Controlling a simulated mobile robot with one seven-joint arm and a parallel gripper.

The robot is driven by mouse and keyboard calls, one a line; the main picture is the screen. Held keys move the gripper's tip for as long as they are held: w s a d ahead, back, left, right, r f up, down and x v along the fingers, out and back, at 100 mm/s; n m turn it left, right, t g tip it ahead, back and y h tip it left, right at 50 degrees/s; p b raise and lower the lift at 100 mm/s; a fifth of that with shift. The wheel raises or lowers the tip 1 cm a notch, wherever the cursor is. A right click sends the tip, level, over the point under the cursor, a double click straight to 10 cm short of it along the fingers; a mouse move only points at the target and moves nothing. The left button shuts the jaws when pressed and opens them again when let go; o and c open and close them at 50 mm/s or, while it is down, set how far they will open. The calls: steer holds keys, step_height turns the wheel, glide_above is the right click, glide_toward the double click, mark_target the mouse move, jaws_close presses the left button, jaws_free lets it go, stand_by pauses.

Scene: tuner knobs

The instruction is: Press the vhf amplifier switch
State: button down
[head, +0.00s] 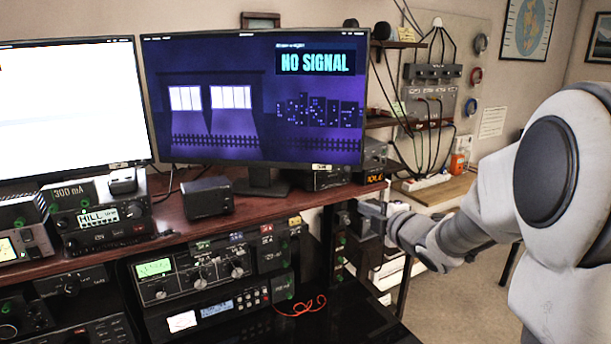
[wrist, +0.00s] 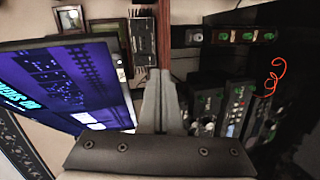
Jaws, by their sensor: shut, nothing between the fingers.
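My gripper (head: 372,207) is at the right end of the wooden shelf, in front of its edge. In the wrist view my gripper (wrist: 160,78) is shut and empty, its fingers pointing toward the shelf edge (wrist: 164,35). A narrow panel with several small switches, some green-lit (wrist: 230,37), stands under the shelf; it also shows in the head view (head: 340,258), partly in shade. The fingers look apart from it. I cannot read a label that marks the vhf amplifier switch, so I cannot tell which switch it is.
A monitor reading NO SIGNAL (head: 255,100) stands on the shelf (head: 260,208). A radio with knobs (head: 195,275) sits below it, near an orange cable (head: 303,307). A small black box (head: 207,197) is on the shelf. Floor (head: 455,295) is open at right.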

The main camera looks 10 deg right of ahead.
mark_target(323, 186)
steer(key=shift+w+a+r+n+y+p, duration=0.2)
steer(key=shift+n+y+p, duration=0.1)
steer(key=shift+n+y, duration=0.4)
steer(key=shift+w+a+r+n+y+p, duration=0.1)
steer(key=shift+w+r+n+y+p, duration=0.15)
steer(key=shift+n+y, duration=0.45)
steer(key=shift+s, duration=0.1)
steer(key=p+x, duration=0.1)
steer(key=x, duration=1.3)
steer(key=shift+f, duration=0.1)
